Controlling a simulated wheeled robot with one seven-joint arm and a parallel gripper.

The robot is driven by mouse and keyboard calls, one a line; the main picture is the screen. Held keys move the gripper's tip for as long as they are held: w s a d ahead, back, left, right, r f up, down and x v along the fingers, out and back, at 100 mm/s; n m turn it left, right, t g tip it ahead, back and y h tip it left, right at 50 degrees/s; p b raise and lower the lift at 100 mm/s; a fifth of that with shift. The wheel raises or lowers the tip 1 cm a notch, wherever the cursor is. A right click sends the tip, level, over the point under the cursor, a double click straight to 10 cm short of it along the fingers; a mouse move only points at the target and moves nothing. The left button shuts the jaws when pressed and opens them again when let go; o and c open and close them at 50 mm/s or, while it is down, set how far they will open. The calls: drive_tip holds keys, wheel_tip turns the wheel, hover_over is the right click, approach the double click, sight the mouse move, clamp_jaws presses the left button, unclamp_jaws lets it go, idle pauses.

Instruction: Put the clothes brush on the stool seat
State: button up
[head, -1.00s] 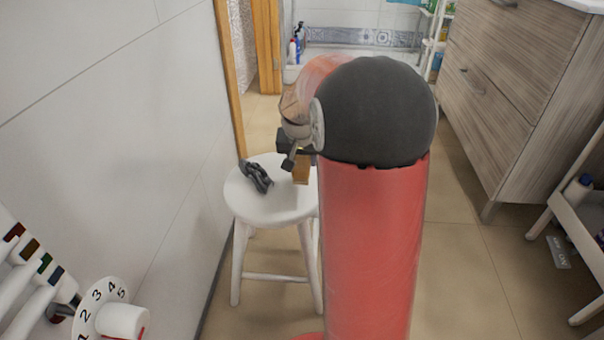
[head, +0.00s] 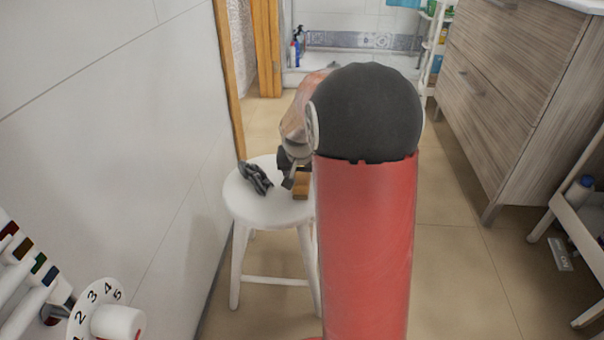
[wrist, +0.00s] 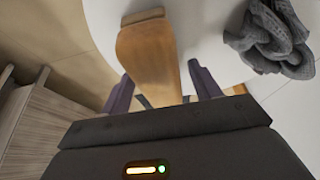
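The clothes brush (head: 301,187), with a wooden brown body, is at the right part of the white stool seat (head: 262,208), partly hidden behind my arm. It appears to rest on the seat. In the wrist view the brush (wrist: 150,55) extends between my fingers and over the seat (wrist: 205,30). My gripper (wrist: 163,88) has its two dark fingers apart, one on each side of the brush, with a gap visible on the right side. In the head view my gripper (head: 288,178) is low at the brush, mostly hidden by my arm.
A crumpled grey cloth (head: 256,178) lies on the seat left of the brush; it also shows in the wrist view (wrist: 272,38). A wall (head: 110,130) is close on the left. A wooden drawer cabinet (head: 510,100) stands right. The front of the seat is bare.

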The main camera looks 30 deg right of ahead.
drive_tip(key=shift+s+r, duration=0.1)
drive_tip(key=shift+r, duration=0.4)
drive_tip(key=p+v, duration=0.2)
drive_tip(key=v, duration=0.9)
drive_tip(key=s+a+r+n+t+y, duration=0.1)
drive_tip(key=s+a+n, duration=0.2)
drive_tip(key=s+a, duration=0.4)
drive_tip(key=s+a+r+n+y, duration=0.1)
drive_tip(key=s+a+n, duration=0.2)
drive_tip(key=s+a, duration=0.4)
drive_tip(key=s, duration=0.8)
drive_tip(key=shift+s+a+r+n+t+y, duration=0.15)
drive_tip(key=shift+a+r+n+t+y, duration=0.15)
drive_tip(key=shift+t, duration=0.1)
wheel_tip(320, 180, up, 5)
drive_tip(key=p, duration=0.5)
drive_tip(key=shift+r, duration=0.1)
